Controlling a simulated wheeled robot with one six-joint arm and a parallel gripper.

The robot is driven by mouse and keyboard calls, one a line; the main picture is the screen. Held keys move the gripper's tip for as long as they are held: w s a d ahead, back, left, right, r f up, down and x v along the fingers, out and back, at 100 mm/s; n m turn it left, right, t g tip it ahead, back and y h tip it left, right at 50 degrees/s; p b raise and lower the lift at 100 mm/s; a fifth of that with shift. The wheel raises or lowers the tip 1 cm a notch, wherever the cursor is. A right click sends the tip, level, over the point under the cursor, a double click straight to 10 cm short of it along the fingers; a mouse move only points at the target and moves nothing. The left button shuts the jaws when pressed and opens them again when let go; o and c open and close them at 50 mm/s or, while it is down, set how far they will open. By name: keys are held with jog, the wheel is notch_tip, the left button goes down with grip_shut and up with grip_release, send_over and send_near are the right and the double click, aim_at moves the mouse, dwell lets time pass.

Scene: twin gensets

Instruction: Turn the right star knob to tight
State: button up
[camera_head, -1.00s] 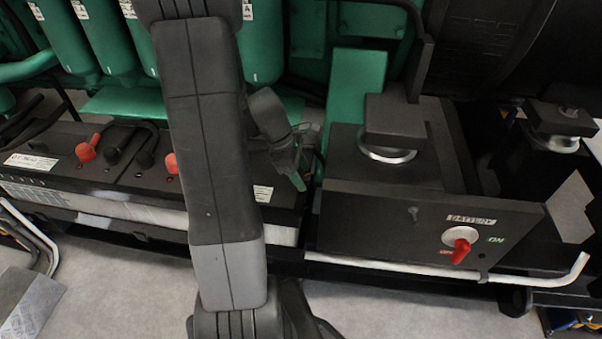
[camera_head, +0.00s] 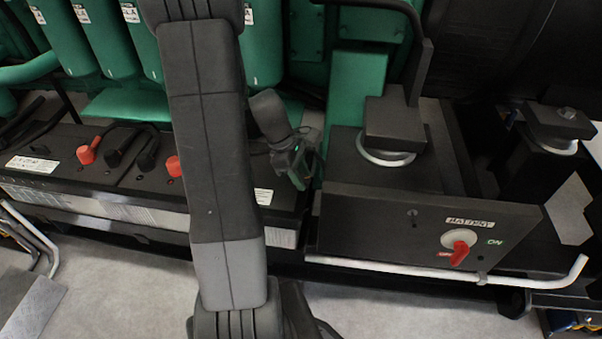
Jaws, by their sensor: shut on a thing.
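My gripper (camera_head: 303,176) is low at the right end of the black battery (camera_head: 85,178), just left of the battery switch box. It points down and to the right. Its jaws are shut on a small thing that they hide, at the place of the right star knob. I cannot make out the knob's shape or how tight it sits. Green shows on the side of the gripper. My own arm crosses the view from bottom to top and covers part of the battery.
The black switch box (camera_head: 372,211) with its red battery switch (camera_head: 460,253) stands close right of my gripper. A white rail (camera_head: 400,270) runs below it. Green engine parts (camera_head: 352,90) stand behind. Red caps (camera_head: 86,155) and black caps sit on the battery.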

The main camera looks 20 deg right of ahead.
jog(key=m, duration=0.1)
jog(key=m+g+y+p, duration=0.1)
jog(key=m, duration=0.1)
jog(key=shift+w+d+r+m, duration=0.1)
jog(key=shift+r+m, duration=0.05)
jog(key=shift+m, duration=0.15)
jog(key=m+y+p, duration=0.1)
jog(key=m, duration=0.2)
jog(key=shift+d+m+p, duration=0.1)
jog(key=shift+m+p, duration=0.2)
jog(key=shift+p, duration=0.1)
jog(key=m+y, duration=0.1)
jog(key=m, duration=0.2)
jog(key=m+y+p, duration=0.1)
jog(key=m, duration=0.2)
jog(key=shift+d+y, duration=0.2)
jog(key=shift+y, duration=0.2)
jog(key=m+y, duration=0.1)
jog(key=m, duration=0.2)
jog(key=m+p, duration=0.1)
jog(key=m, duration=0.1)
jog(key=shift+d+m+t+y, duration=0.15)
jog(key=shift+m+t+y, duration=0.15)
jog(key=shift+m+y, duration=0.1)
jog(key=m+t+y, duration=0.1)
jog(key=m, duration=0.3)
jog(key=shift+m, duration=0.4)
jog(key=shift+s+t, duration=0.2)
jog(key=shift+t, duration=0.1)
jog(key=o, duration=1)
